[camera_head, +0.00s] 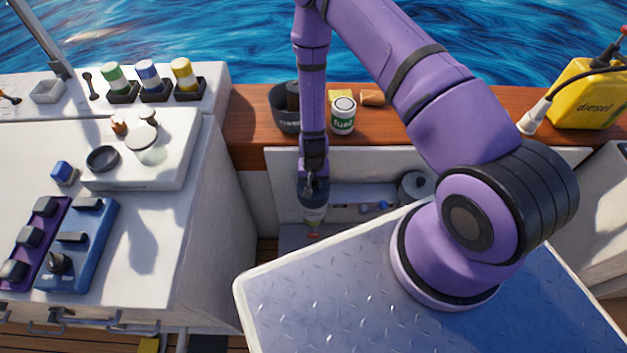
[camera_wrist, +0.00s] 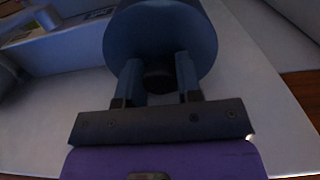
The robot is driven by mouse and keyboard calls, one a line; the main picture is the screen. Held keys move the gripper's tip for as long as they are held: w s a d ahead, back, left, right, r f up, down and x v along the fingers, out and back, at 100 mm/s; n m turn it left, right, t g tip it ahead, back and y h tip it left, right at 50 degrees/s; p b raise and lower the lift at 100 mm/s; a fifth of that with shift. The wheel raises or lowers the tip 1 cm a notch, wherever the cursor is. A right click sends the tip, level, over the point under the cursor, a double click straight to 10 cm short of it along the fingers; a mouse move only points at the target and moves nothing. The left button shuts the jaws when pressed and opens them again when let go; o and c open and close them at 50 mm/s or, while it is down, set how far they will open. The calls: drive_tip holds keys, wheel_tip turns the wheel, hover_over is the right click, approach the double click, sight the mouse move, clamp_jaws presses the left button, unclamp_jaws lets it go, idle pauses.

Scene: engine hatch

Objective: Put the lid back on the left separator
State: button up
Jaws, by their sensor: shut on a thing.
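My gripper (camera_head: 313,176) points down into the recess behind the deck plate. In the wrist view its two fingers (camera_wrist: 160,80) are closed on the dark knob (camera_wrist: 158,79) of a round blue-grey lid (camera_wrist: 165,35). In the head view this lid (camera_head: 313,192) is at the top of the left separator (camera_head: 314,213), which has a pale label and a reddish tip below. I cannot tell whether the lid is seated or slightly above the body. The separator's far side and rim are hidden.
A round grey pot-like thing with a dark knob (camera_head: 416,184) is to the right in the recess. A white counter (camera_head: 150,260) is left; a yellow diesel can (camera_head: 590,95) is right.

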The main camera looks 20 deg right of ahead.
drive_tip(key=shift+f, duration=0.1)
idle(0.3)
drive_tip(key=o, duration=1.1)
wheel_tip(320, 180, up, 11)
drive_tip(key=shift+f, duration=0.1)
idle(0.3)
